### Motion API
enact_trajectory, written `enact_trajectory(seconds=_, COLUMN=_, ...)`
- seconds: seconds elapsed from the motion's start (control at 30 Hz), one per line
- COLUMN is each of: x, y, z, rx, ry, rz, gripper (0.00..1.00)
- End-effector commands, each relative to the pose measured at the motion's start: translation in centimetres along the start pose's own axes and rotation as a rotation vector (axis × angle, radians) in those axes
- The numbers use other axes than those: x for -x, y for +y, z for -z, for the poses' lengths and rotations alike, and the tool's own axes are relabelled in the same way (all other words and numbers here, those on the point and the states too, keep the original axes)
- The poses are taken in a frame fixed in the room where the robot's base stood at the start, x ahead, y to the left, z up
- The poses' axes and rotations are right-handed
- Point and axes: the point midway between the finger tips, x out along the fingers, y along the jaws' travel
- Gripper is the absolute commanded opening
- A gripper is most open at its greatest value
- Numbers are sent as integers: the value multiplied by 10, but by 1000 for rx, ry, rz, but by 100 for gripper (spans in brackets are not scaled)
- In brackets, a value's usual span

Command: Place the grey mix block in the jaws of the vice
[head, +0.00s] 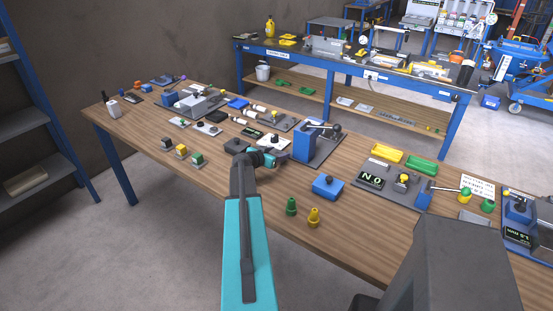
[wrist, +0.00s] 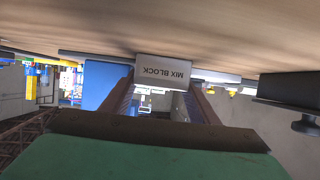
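The grey mix block (wrist: 163,72), lettered "MIX BLOCK", shows upside down in the wrist view, between the two finger ends of my gripper (wrist: 162,88). The fingers meet its sides, and it appears gripped. In the head view my gripper (head: 281,156) is low over the middle of the wooden bench, just left of a blue upright machine. The block is too small to make out there. I cannot tell for sure which fixture is the vice; no open jaws show clearly.
The blue machine (head: 305,142) with a black-knobbed lever stands close to my gripper.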

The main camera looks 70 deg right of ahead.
Motion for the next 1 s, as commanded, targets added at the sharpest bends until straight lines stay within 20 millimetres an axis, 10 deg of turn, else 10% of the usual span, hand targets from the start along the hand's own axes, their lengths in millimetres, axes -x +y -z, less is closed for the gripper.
enact_trajectory(seconds=0.1, x=0, y=0, z=1, rx=0, ry=1, rz=1, gripper=16)
enact_trajectory(seconds=1.0, x=22, y=6, z=29, rx=-1, ry=1, rz=0, gripper=16)
